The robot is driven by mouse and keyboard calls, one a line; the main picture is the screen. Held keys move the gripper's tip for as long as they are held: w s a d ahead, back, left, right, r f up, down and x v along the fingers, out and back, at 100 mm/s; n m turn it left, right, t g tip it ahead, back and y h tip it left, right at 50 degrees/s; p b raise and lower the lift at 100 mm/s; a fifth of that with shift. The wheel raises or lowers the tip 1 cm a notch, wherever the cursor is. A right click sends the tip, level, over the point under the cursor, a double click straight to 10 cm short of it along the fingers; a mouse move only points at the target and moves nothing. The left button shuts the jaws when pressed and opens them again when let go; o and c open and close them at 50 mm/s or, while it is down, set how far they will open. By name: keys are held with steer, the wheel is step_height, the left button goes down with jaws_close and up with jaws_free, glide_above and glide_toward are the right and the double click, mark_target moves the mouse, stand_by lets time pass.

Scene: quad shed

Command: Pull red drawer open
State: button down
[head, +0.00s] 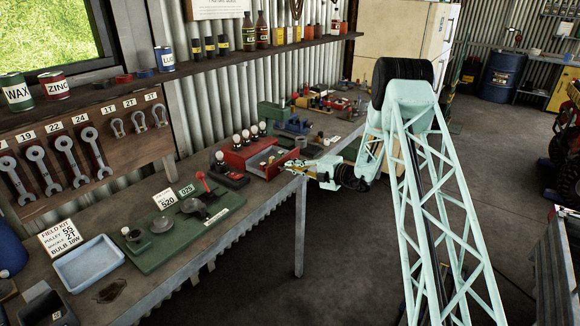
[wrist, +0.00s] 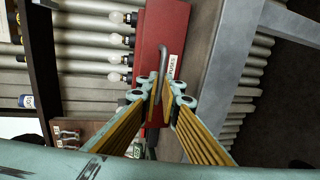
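The red drawer unit (head: 236,155) stands on the workbench in the middle of the head view, with several bulbs at its back. In the wrist view the red face (wrist: 165,30) carries a white label (wrist: 172,67) and a grey bar handle (wrist: 162,58). My gripper (wrist: 162,87) is at the handle, its fingertips close together on either side of the bar's lower part. Whether both pads press on it is not clear. My gripper also shows right of the drawer unit in the head view (head: 296,165).
A green board (head: 180,235) with a red lever and a blue tray (head: 90,262) lie nearer on the workbench (head: 160,285). Several tools and boxes stand farther along it. A shelf (head: 260,50) with cans and bottles runs above. The floor right of the bench is open.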

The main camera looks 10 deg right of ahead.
steer(key=c, duration=2.9)
jaws_free()
steer(key=shift+o, duration=0.2)
steer(key=shift+d, duration=0.1)
steer(key=v, duration=1.2)
steer(key=shift+r, duration=0.1)
